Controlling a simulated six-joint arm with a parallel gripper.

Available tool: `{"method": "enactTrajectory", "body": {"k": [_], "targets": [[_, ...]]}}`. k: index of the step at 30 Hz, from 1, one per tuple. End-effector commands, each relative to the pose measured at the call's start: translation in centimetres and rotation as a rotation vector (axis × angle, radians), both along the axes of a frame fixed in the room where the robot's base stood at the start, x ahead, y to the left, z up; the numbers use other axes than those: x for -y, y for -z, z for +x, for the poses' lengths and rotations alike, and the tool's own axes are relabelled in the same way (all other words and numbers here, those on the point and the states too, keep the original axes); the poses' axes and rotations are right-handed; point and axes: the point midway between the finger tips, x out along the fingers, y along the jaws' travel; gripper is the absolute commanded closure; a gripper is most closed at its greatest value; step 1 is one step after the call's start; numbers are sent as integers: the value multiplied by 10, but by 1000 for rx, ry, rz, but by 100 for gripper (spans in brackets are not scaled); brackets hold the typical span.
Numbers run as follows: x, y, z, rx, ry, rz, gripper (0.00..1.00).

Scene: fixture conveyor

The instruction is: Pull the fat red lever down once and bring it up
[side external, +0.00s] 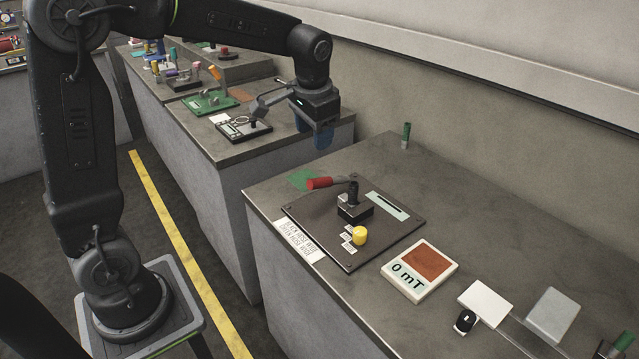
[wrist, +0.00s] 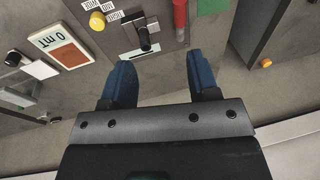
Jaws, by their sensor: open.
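The lever lies roughly level in the side view. In the wrist view the red lever (wrist: 180,16) shows at the top, cut off by the frame edge. My gripper (side external: 315,138) has blue fingers and hangs above and behind the lever in the side view, apart from it. In the wrist view my gripper (wrist: 162,80) is open and empty, with the red lever beyond the fingertips.
A yellow knob (side external: 360,235) sits on the plate. A display reading 0 mT (side external: 420,268) stands to its right. A green-topped post (side external: 406,135) stands at the back. A neighbouring bench (side external: 225,155) holds other levers, with a gap between benches.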

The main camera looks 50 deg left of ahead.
Motion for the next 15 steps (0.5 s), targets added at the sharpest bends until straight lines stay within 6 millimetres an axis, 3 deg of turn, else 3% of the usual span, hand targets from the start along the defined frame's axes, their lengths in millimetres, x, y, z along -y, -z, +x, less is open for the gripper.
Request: {"method": "enactTrajectory", "body": {"k": [1,6,15], "targets": [[-9,14,17,-35,-2,8,45],[-31,44,49,-102,0,28,45],[-42,68,61,-133,2,37,45]]}}
